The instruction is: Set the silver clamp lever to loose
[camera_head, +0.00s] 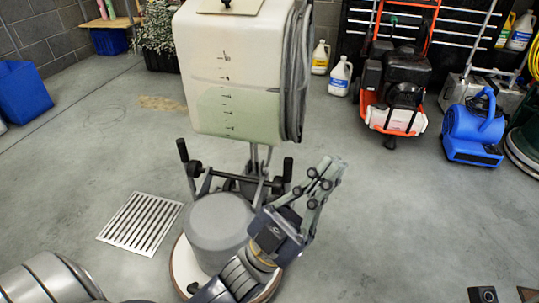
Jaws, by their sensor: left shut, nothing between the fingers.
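A floor buffer stands in the middle, with a round grey motor housing (216,232) over a pale round base. A translucent white tank (232,85) sits above it on a grey post. A dark crossbar with black grips (183,151) lies under the tank. I cannot clearly single out the silver clamp lever among the grey brackets and links there. My left gripper (330,167) is shut and empty, pointing up just right of the crossbar's right grip. Its wrist hides the right part of the motor housing and base. My right gripper is not in view.
A slotted floor drain (141,222) lies left of the buffer. A red-framed machine (398,85) and a blue blower (473,130) stand at the back right, near white jugs (340,77). A blue bin (22,92) is at far left.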

